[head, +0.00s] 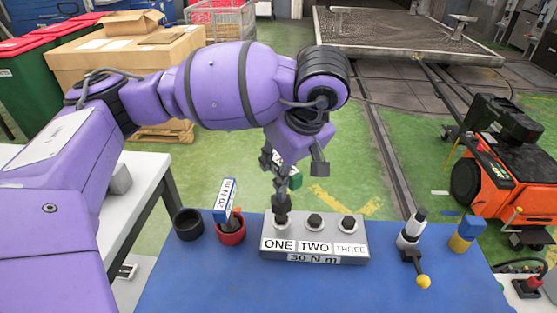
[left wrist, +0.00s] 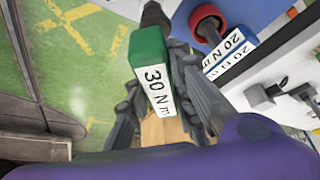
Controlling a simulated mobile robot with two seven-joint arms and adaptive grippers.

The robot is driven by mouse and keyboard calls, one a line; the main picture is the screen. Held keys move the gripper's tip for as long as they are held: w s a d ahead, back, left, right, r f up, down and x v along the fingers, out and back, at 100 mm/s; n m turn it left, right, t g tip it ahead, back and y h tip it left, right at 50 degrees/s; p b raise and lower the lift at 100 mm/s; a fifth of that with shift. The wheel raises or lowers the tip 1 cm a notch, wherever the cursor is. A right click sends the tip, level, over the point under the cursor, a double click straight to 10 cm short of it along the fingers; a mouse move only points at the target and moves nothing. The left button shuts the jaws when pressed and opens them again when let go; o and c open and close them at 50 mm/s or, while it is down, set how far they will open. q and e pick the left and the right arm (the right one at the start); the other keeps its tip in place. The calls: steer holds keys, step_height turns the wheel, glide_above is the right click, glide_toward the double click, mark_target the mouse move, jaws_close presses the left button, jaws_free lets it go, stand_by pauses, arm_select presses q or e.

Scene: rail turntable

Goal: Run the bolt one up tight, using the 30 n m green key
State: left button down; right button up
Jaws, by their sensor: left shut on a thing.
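My left gripper (head: 288,172) is shut on the green key (head: 293,180), above the left end of the grey bolt block (head: 315,258). In the left wrist view the key (left wrist: 150,75) sits between the fingers (left wrist: 163,88), with its "30 N m" label showing. The key is upright and its dark shaft (head: 281,203) reaches down to the place marked ONE. The shaft's end hides bolt one, so I cannot tell how fully it is seated. Bolt two (head: 314,221) and bolt three (head: 349,224) stand uncovered. The block's front reads "30 N m". My right gripper is out of view.
A blue 20 N m key (head: 224,200) leans in a red cup (head: 231,233), left of the block. An empty black cup (head: 188,224) is further left. A black-and-white device with a yellow knob (head: 423,282) and a yellow-blue piece (head: 466,234) stand right. The blue tabletop (head: 290,290) is clear in front.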

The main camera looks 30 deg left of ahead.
arm_select(q)
steer(key=shift+r+n+g+p, duration=0.35)
steer(key=shift+n+p, duration=0.25)
steer(key=shift+n, duration=0.4)
steer(key=shift+n+g+p, duration=0.35)
steer(key=shift+n+p, duration=0.2)
steer(key=shift+n, duration=0.35)
steer(key=shift+f+n+g+p, duration=0.25)
steer(key=shift+n+g+p, duration=0.05)
steer(key=shift+n, duration=0.9)
steer(key=n+g+p, duration=0.1)
steer(key=n, duration=0.2)
steer(key=n+g+p, duration=0.1)
steer(key=n, duration=0.2)
steer(key=shift+r+n+g+h+p, duration=0.15)
steer(key=shift+n+g+h+p, duration=0.15)
steer(key=shift+p, duration=0.05)
steer(key=shift+n+g+h+p, duration=0.35)
steer(key=shift+n+g+h, duration=0.05)
steer(key=shift+n, duration=0.8)
steer(key=shift+n+h, duration=0.3)
steer(key=shift+n, duration=0.6)
steer(key=shift+f, duration=0.2)
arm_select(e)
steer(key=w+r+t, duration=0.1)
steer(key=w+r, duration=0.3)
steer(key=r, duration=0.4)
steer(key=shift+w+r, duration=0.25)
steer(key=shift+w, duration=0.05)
